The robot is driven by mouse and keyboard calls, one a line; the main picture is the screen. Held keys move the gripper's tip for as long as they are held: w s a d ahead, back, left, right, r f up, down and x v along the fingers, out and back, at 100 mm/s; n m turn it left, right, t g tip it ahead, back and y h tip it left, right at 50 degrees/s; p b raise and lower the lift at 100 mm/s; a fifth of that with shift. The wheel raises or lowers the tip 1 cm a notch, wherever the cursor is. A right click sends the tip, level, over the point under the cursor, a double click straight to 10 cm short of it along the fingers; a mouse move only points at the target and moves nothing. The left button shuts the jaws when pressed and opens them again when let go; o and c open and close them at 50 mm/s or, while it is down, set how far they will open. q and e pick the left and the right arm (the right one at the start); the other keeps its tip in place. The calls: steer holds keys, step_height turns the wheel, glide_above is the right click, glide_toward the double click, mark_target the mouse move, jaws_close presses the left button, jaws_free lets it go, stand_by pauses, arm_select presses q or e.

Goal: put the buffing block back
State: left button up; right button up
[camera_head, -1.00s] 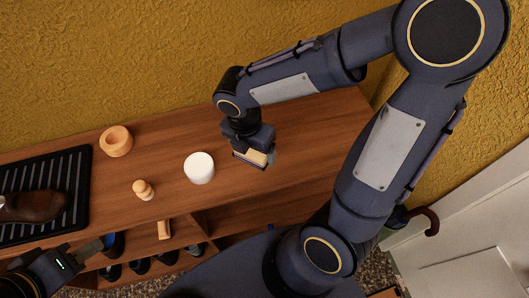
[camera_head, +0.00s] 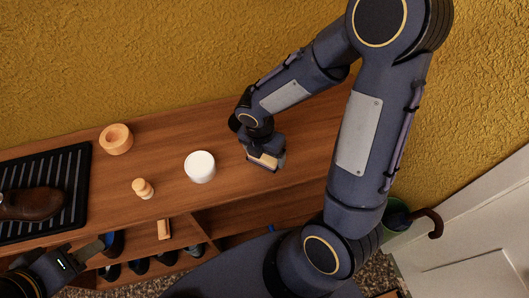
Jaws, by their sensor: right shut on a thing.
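The buffing block (camera_head: 263,161), a pale beige piece, is between the fingers of my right gripper (camera_head: 265,164). The gripper is shut on it and points down at the right part of the wooden bench top (camera_head: 310,135). I cannot tell whether the block touches the wood or hangs just above it. The fingers and wrist hide part of it. My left gripper (camera_head: 100,244) is at the lower left, in front of the bench; its finger gap does not show clearly.
A white round tub (camera_head: 200,167), a wooden bowl (camera_head: 116,139) and a small wooden knobbed piece (camera_head: 143,188) stand on the bench. A black ribbed tray (camera_head: 75,180) holds a brown shoe (camera_head: 32,204). Shoes sit on the shelf below. The bench right of my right gripper is clear.

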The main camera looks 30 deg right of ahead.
steer(key=shift+f, duration=0.2)
steer(key=o, duration=0.9)
steer(key=shift+r, duration=0.1)
steer(key=shift+o, duration=0.2)
steer(key=shift+r, duration=0.35)
step_height(320, 180, up, 10)
steer(key=a+p, duration=0.1)
steer(key=p, duration=0.1)
steer(key=s+r+m+t+y, duration=0.2)
steer(key=s+r+m, duration=0.2)
steer(key=m, duration=0.9)
steer(key=s+r+m+t+y, duration=0.3)
steer(key=s+m, duration=0.4)
steer(key=m, duration=0.6)
steer(key=shift+s+d+r+t, duration=0.15)
steer(key=shift+s+r+t, duration=0.2)
steer(key=shift+r, duration=0.25)
